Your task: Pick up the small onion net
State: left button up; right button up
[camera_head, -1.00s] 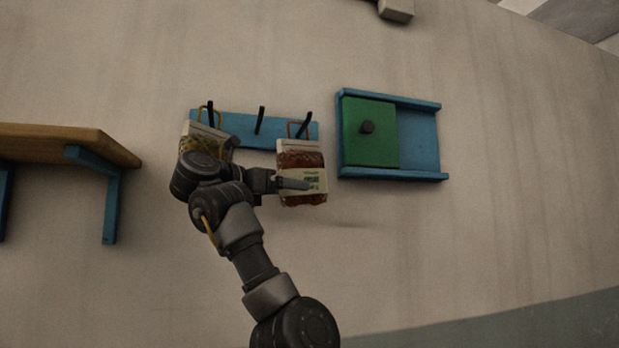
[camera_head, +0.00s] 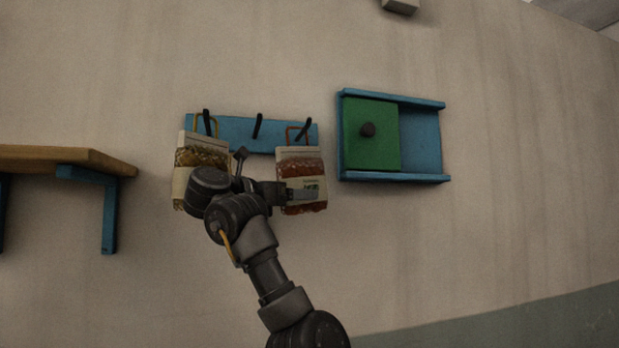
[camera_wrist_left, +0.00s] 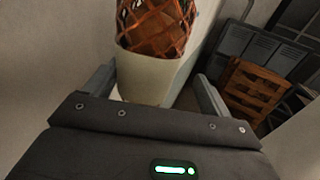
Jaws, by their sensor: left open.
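A reddish-brown net sack with a pale header and label, apparently the onion net (camera_head: 301,166), hangs by an orange loop from the right hook. My left gripper (camera_head: 303,192) is at its lower half, with one finger across the front of the label. In the left wrist view, the net (camera_wrist_left: 155,28) with its pale band (camera_wrist_left: 148,75) lies between the two fingers of the gripper (camera_wrist_left: 156,78). The fingers are apart, with a gap visible on the right side. The far finger is hidden in the head view. My right gripper is not in view.
A yellowish net sack (camera_head: 186,160) hangs from the left hook, close behind my arm. The blue hook rail (camera_head: 235,131) has a free middle hook (camera_head: 258,126). A blue frame with a green sliding panel (camera_head: 370,148) is to the right. A wooden shelf (camera_head: 60,158) is at left.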

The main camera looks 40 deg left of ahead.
aim_at(311, 177)
pick_arm(q)
jog(key=w+p, duration=0.2)
jog(key=w, duration=0.1)
jog(key=w+d+p, duration=0.1)
jog(key=shift+w+r, duration=0.2)
jog(key=shift+r, duration=0.2)
jog(key=shift+w+d, duration=0.1)
jog(key=shift+w, duration=0.05)
jog(key=shift+f, duration=0.15)
jog(key=shift+c, duration=0.5)
jog(key=c, duration=1.5)
